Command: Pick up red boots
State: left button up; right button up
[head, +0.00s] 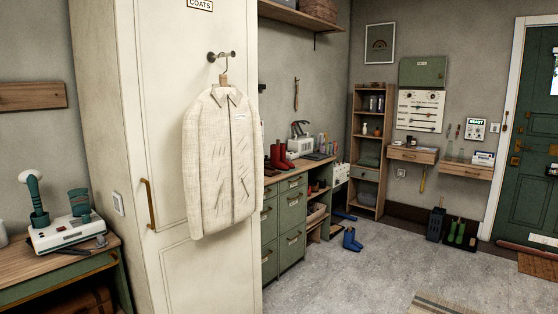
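A pair of red boots (280,157) stands upright on the wooden top of the green drawer cabinet (291,220), past the tall white coat cupboard. The boots are small in the head view, and a darker item beside them at the left is partly hidden by the hanging coat. Neither of my grippers is in the picture.
A tall white cupboard (160,265) with a pale coat (222,165) stands close in front. Blue boots (351,240) lie on the floor near the cabinet. A bench with a white device (66,232) is at left. Grey floor is open right of the cabinet.

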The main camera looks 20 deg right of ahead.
aim_at(278, 162)
jog(key=i+l+z, duration=0.35)
jog(key=l, duration=0.2)
jog(key=i+l+z, duration=0.65)
jog(key=i, duration=0.3)
jog(key=i+l+z, duration=0.2)
jog(key=i+z, duration=0.15)
jog(key=i, duration=0.15)
jog(key=i+z, duration=0.3)
jog(key=i, duration=1.3)
jog(key=i+l, duration=0.1)
jog(key=i, duration=1)
jog(key=i+u, duration=0.45)
jog(key=i+l+u, duration=0.3)
jog(key=u, duration=0.15)
jog(key=i+l+u, duration=1)
jog(key=l+u, duration=0.3)
jog(key=l, duration=0.15)
jog(key=i+j, duration=0.65)
